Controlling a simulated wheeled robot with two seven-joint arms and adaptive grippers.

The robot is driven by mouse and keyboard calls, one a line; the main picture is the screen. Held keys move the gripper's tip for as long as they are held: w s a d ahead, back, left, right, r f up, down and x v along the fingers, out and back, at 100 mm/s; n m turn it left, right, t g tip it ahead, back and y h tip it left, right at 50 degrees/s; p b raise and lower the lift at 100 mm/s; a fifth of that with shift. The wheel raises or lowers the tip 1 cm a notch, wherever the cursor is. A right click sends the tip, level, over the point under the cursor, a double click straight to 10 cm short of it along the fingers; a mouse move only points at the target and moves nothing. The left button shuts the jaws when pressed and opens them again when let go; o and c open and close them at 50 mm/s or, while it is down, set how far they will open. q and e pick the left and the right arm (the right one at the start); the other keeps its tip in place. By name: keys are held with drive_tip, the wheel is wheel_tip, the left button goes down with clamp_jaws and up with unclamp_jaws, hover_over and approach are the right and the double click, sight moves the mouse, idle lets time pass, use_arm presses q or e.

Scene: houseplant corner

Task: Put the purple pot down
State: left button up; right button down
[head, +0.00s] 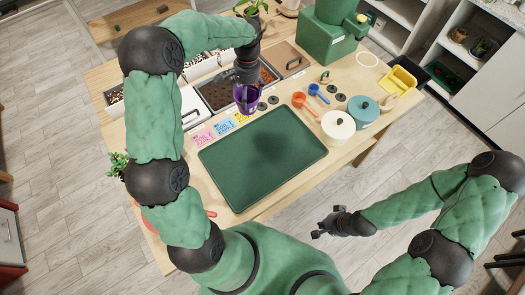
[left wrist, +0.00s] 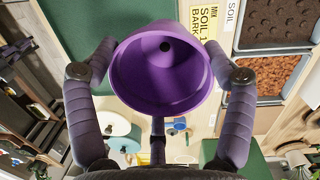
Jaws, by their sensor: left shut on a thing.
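The purple pot (head: 247,97) is at the front edge of the soil bins in the head view, behind the green mat (head: 235,178). In the left wrist view the purple pot (left wrist: 160,88) fills the middle, showing its inside and a dark hole. My left gripper (head: 247,78) is shut on the purple pot, with one finger on each side of it. I cannot tell the gap beneath the pot. My right gripper (head: 325,226) is open and empty, off the table's front edge. The green mat is bare.
Coloured cards (head: 224,127) lie behind the mat. A cream lidded pot (head: 338,127), a teal lidded pot (head: 362,111), an orange scoop (head: 303,102) and a blue scoop (head: 318,92) stand to the right. A green machine (head: 328,35) is at the back.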

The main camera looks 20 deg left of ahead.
use_arm(q)
drive_tip(key=shift+w+a+f+b, duration=0.1)
drive_tip(key=shift+w+f+b, duration=0.1)
drive_tip(key=shift+f, duration=0.2)
drive_tip(key=shift+w+a+f+b, duration=0.1)
drive_tip(key=shift+f+b, duration=0.1)
drive_tip(key=shift+f, duration=0.15)
drive_tip(key=s+d+f+b, duration=0.2)
drive_tip(key=s+d+f, duration=0.2)
drive_tip(key=s+d, duration=0.25)
drive_tip(key=b, duration=0.2)
hover_over(257, 158)
drive_tip(key=shift+f, duration=4.4)
drive_tip(key=shift+f, duration=0.1)
drive_tip(key=o, duration=1.2)
